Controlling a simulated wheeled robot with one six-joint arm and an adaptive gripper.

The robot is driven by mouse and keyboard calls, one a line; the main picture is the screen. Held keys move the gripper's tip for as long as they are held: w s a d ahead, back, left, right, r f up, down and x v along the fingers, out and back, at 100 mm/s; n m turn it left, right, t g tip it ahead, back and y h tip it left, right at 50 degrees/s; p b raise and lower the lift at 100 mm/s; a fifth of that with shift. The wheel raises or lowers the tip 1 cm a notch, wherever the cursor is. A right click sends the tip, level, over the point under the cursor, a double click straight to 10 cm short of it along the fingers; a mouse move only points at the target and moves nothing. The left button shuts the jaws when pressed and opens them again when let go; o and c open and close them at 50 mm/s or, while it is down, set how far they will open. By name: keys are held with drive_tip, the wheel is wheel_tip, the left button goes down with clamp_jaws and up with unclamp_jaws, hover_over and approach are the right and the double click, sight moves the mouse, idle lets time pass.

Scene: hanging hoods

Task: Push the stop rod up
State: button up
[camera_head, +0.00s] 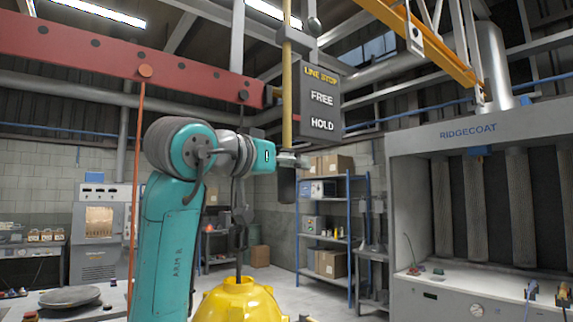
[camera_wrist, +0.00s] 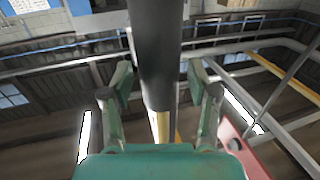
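The stop rod (camera_head: 287,85) is a yellow upright bar beside the dark LINE STOP sign (camera_head: 320,103), which reads FREE above HOLD. The rod's lower end is a thick dark grip (camera_head: 287,187). My gripper (camera_head: 290,160) is level with the place where the yellow bar meets the grip, and it hides part of that place. In the wrist view the dark grip (camera_wrist: 158,50) runs between the two fingers of my gripper (camera_wrist: 160,82), with gaps on both sides. The fingers are open. I cannot tell how deep the rod sits between them.
A red beam (camera_head: 110,52) and a yellow rail (camera_head: 425,45) run overhead. A yellow dome-shaped hood (camera_head: 240,300) hangs below my arm. Blue-framed shelves (camera_head: 325,215) stand behind, and the RIDGECOAT booth (camera_head: 480,140) is at the right. The air around the grip looks clear.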

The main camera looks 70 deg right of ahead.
sight(284, 130)
clamp_jaws()
drive_tip(key=shift+r, duration=3.3)
drive_tip(key=shift+o, duration=1)
unclamp_jaws()
drive_tip(key=shift+f, duration=0.1)
drive_tip(key=v, duration=1.2)
